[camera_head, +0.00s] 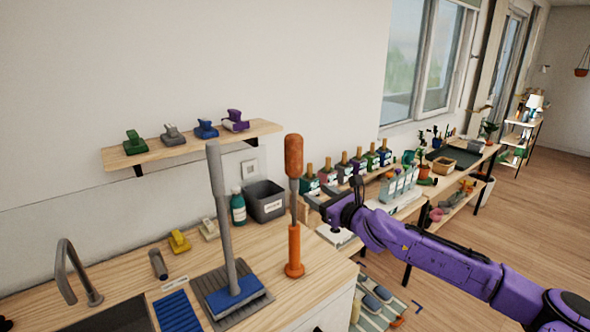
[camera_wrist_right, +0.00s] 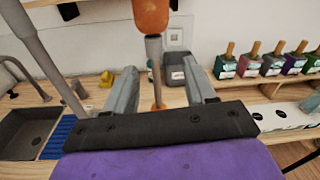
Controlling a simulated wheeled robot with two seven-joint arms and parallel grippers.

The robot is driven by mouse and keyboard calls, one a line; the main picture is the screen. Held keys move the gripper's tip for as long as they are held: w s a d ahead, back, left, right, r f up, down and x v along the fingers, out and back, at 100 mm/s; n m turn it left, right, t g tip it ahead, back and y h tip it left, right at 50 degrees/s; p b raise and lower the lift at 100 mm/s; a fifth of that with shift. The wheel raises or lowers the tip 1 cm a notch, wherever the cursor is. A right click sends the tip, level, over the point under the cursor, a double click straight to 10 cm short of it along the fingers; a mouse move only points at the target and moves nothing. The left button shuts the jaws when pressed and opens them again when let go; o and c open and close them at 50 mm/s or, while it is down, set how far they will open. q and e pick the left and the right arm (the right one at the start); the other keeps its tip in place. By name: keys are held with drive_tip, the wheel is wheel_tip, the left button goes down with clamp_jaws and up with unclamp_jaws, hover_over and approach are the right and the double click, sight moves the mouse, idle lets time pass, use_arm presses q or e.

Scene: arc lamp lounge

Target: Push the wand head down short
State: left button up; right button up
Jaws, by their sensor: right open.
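An upright wand with a rounded orange-brown head (camera_head: 294,157) stands near the counter's front right. A thin grey shaft (camera_head: 294,207) joins the head to an orange lower tube with a flared foot (camera_head: 294,250) on the wood. My right gripper (camera_head: 314,204) is beside the shaft, below the head. In the right wrist view its open fingers (camera_wrist_right: 160,85) lie either side of the shaft (camera_wrist_right: 154,55), with gaps; the head (camera_wrist_right: 152,14) is above them, its top cut off. The lower tube is mostly hidden there. My left gripper is not in view.
A grey-handled brush with a blue head (camera_head: 234,296) stands on a ridged grey mat left of the wand. A dark bin (camera_head: 264,201) and a green bottle (camera_head: 238,207) stand behind. A shelf (camera_head: 195,143) with several coloured clips hangs above.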

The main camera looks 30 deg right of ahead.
sight(297, 184)
drive_tip(key=shift+m+y, duration=0.3)
drive_tip(key=shift+m, duration=0.1)
drive_tip(key=w+b, duration=0.1)
drive_tip(key=b, duration=0.1)
drive_tip(key=w+b, duration=0.2)
drive_tip(key=w+f+b, duration=0.1)
drive_tip(key=b, duration=0.1)
drive_tip(key=shift+w+a, duration=0.35)
drive_tip(key=shift+a, duration=0.05)
drive_tip(key=w+b, duration=0.2)
drive_tip(key=w, duration=0.1)
drive_tip(key=w+b, duration=0.2)
drive_tip(key=shift+w+a+r, duration=0.25)
drive_tip(key=shift+r, duration=0.1)
drive_tip(key=shift+w+a+r, duration=0.1)
drive_tip(key=shift+w+r, duration=0.1)
drive_tip(key=shift+w, duration=0.15)
drive_tip(key=shift+r, duration=0.1)
drive_tip(key=shift+s, duration=0.1)
